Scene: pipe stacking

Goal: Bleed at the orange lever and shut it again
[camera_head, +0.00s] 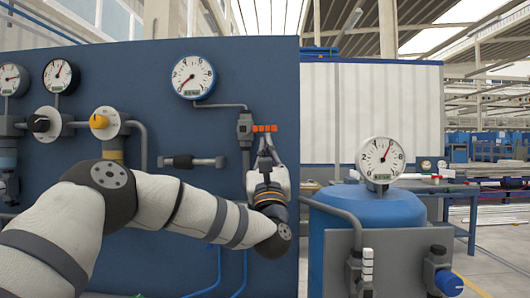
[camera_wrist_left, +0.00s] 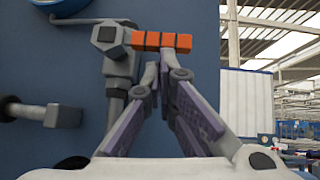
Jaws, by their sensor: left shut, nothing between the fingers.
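The orange lever (camera_head: 264,128) sits on a grey valve (camera_head: 245,126) on the blue panel, and it points sideways to the right. In the left wrist view the lever (camera_wrist_left: 162,41) shows as a row of orange segments beside the grey valve body (camera_wrist_left: 112,42). My left gripper (camera_head: 265,143) is shut and empty, with its fingertips just below the lever. In the wrist view its fingertips (camera_wrist_left: 157,66) meet close under the lever; I cannot tell whether they touch it. A gauge (camera_head: 193,77) with a blue rim is piped to the valve. My right gripper is out of view.
Two more gauges and a yellow knob (camera_head: 99,121) are at the left of the panel. A grey handle (camera_head: 192,161) sticks out left of the valve. A blue tank (camera_head: 362,204) with a white gauge (camera_head: 380,160) stands at the right.

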